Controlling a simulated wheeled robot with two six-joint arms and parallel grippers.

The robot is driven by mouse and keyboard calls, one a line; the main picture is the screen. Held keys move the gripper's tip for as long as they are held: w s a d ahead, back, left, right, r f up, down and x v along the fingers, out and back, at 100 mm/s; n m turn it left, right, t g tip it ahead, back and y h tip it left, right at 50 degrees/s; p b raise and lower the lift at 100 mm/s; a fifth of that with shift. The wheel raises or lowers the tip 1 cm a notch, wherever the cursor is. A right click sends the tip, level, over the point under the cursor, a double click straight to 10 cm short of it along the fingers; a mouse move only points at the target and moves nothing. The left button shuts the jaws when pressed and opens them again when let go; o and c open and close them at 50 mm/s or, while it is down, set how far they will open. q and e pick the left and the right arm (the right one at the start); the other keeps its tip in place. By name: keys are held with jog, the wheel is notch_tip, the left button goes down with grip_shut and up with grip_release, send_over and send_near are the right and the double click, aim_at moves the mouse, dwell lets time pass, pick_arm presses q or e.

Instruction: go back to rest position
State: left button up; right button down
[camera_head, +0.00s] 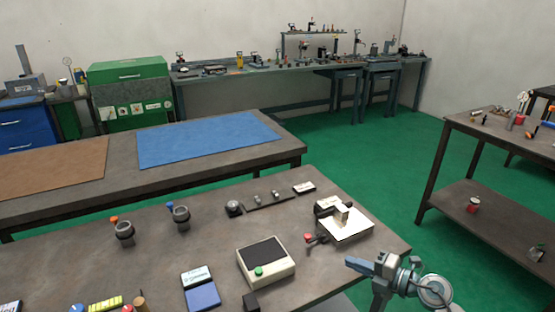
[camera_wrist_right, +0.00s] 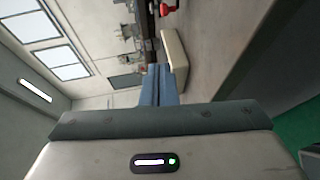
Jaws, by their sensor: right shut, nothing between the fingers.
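My right gripper (camera_head: 356,264) is at the right front edge of the near workbench (camera_head: 330,271) in the head view. Its blue-grey fingers point left and are shut, with nothing between them. The closed fingers (camera_wrist_right: 159,84) also show in the right wrist view. A fixture with a cream base plate (camera_head: 352,227) stands on the bench just beyond this gripper, apart from it. A red-knobbed lever (camera_head: 309,238) is at the fixture's left side. My left gripper is not in view.
A cream box with a dark top and green button (camera_head: 266,262) lies left of the gripper. Two dark ring-shaped holders (camera_head: 124,231) (camera_head: 181,216) stand farther left. A side table (camera_head: 490,142) is at right. Green floor (camera_head: 385,190) lies open between the tables.

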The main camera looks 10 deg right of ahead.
jog(key=s+d+r+m+t+h, duration=0.55)
jog(key=m+t+h, duration=0.5)
jog(key=m, duration=0.65)
jog(key=s+d+f+m+g+h, duration=0.2)
jog(key=s+f+m+g+h, duration=0.4)
jog(key=s+f+m+g, duration=0.5)
jog(key=s+a+f+n+g+y, duration=0.1)
jog(key=s+a+f+g+y, duration=0.2)
jog(key=s, duration=0.4)
jog(key=s+a+f+n+g+y, duration=0.15)
jog(key=s+a+g, duration=0.25)
jog(key=s, duration=0.4)
notch_tip(320, 180, down, 32)
jog(key=d+g, duration=0.2)
jog(key=d, duration=0.1)
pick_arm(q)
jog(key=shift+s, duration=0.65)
pick_arm(e)
jog(key=s+d+f, duration=0.1)
jog(key=s+f, duration=1.6)
jog(key=shift+f+m+g, duration=0.35)
jog(key=shift+f+m, duration=0.05)
jog(key=shift+m, duration=0.05)
